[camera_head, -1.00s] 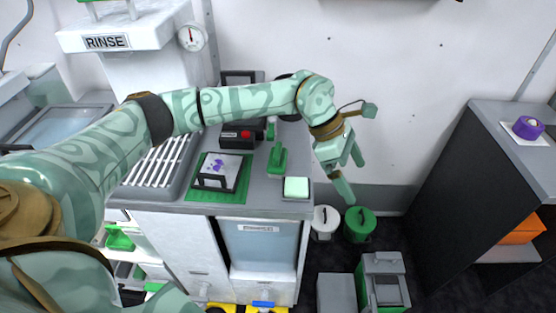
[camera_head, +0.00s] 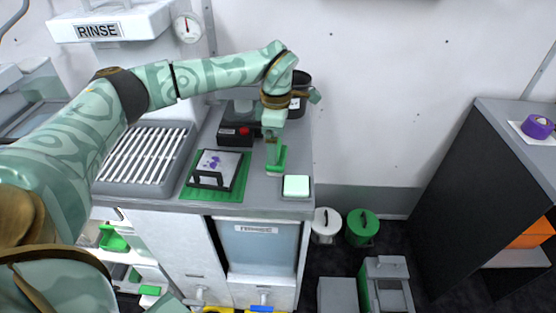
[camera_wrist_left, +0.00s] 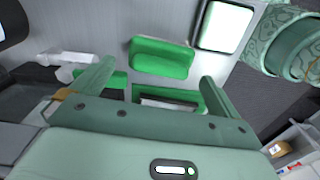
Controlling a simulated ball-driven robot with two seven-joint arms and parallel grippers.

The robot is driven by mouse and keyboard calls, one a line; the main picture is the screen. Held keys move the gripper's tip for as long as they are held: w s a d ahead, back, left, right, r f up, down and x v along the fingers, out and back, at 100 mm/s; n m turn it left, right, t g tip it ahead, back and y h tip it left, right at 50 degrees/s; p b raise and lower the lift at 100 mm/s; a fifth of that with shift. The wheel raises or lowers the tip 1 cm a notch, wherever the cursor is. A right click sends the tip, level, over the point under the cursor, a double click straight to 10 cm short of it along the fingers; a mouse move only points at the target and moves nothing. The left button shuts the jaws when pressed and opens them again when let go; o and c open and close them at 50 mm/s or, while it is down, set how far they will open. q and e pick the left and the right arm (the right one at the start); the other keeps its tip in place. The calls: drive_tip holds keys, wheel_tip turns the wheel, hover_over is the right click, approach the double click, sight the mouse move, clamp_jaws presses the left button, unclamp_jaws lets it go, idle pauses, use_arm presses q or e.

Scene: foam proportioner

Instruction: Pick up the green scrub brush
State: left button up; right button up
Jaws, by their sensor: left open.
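The green scrub brush (camera_head: 281,166) stands on the grey counter near its right end, its upper part hidden by my left gripper (camera_head: 272,152). The gripper points down at the brush from above. In the left wrist view, a green block (camera_wrist_left: 162,60), which looks like the brush, lies just beyond and between the open fingers of my left gripper (camera_wrist_left: 156,74). I see a gap between the block and each finger there. Whether a finger touches the brush I cannot tell. My right gripper is not in view.
A green mat (camera_head: 233,203) with a framed plate (camera_head: 216,168) lies to the left. A black and red box (camera_head: 236,134) and a dark pot (camera_head: 301,83) stand behind. The counter ends just right of the sponge.

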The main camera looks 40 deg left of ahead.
use_arm(q)
wheel_tip(320, 180, down, 5)
drive_tip(key=shift+f+b, duration=0.2)
drive_tip(key=shift+b, duration=0.9)
drive_tip(key=shift+d+r, duration=0.1)
drive_tip(key=shift+r, duration=0.1)
drive_tip(key=shift+c, duration=0.3)
drive_tip(key=c, duration=0.8)
drive_tip(key=shift+o, duration=0.2)
drive_tip(key=shift+r+p, duration=0.45)
drive_tip(key=shift+r, duration=0.1)
drive_tip(key=s, duration=0.1)
drive_tip(key=s+d+p, duration=0.1)
drive_tip(key=s+d, duration=0.1)
drive_tip(key=shift+s+r+p, duration=0.1)
drive_tip(key=shift+r+p, duration=0.15)
drive_tip(key=shift+p, duration=0.1)
wheel_tip(320, 180, up, 13)
drive_tip(key=p, duration=0.4)
drive_tip(key=shift+r, duration=0.2)
drive_tip(key=shift+s, duration=0.1)
